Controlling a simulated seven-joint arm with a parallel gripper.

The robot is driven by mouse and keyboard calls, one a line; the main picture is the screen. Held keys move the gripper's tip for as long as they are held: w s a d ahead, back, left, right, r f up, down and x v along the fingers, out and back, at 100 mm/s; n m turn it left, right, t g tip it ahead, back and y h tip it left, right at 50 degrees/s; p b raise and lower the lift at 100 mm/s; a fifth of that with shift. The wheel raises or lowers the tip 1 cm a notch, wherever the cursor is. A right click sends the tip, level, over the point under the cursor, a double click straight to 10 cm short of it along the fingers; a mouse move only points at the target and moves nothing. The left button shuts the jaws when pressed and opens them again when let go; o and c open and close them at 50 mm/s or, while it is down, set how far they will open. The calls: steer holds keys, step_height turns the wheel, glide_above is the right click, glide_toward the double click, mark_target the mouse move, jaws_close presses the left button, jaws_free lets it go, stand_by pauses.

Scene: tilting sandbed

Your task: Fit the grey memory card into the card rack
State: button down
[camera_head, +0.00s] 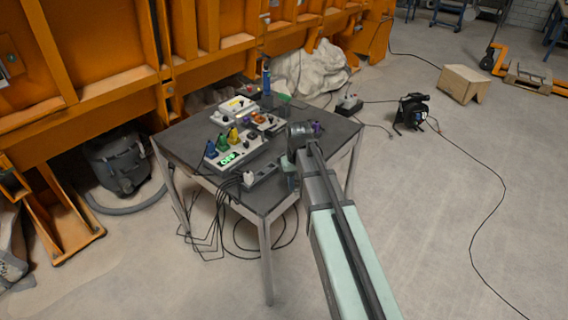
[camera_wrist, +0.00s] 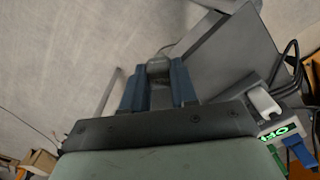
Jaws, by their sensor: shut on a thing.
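My gripper (camera_wrist: 157,84) shows in the wrist view with two blue fingers. It is shut on a small grey piece (camera_wrist: 158,68), which looks like the grey memory card; only its end shows between the fingers. In the head view my gripper (camera_head: 291,181) is over the right front part of the dark table (camera_head: 185,143), partly hidden by my wrist and arm. The held piece cannot be made out there. I cannot tell for sure which item on the table is the card rack.
A white panel (camera_head: 236,153) with coloured plugs and a green display stands on the table, cables hanging off its front. A white box (camera_head: 234,109), a blue bottle (camera_head: 266,80) and a small purple item (camera_head: 316,128) stand farther back. The table's left corner is bare.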

steer(key=s+d+f, duration=0.2)
steer(key=s+d, duration=0.1)
steer(key=s, duration=0.3)
steer(key=shift+n, duration=0.9)
steer(key=w+r, duration=0.1)
steer(key=w, duration=0.3)
steer(key=w+a, duration=0.1)
steer(key=w, duration=0.4)
steer(key=w+a+r, duration=0.1)
steer(key=w, duration=0.3)
steer(key=shift+w+r, duration=0.25)
steer(key=shift+r, duration=0.1)
steer(key=w+a+r+n, duration=0.1)
steer(key=w+n, duration=0.2)
steer(key=w, duration=0.4)
steer(key=w+a+r+n, duration=0.2)
steer(key=w+n, duration=0.1)
steer(key=w, duration=0.4)
steer(key=shift+a+r, duration=0.25)
steer(key=shift+r, duration=0.05)
steer(key=shift+f, duration=2.2)
steer(key=shift+f, duration=1.25)
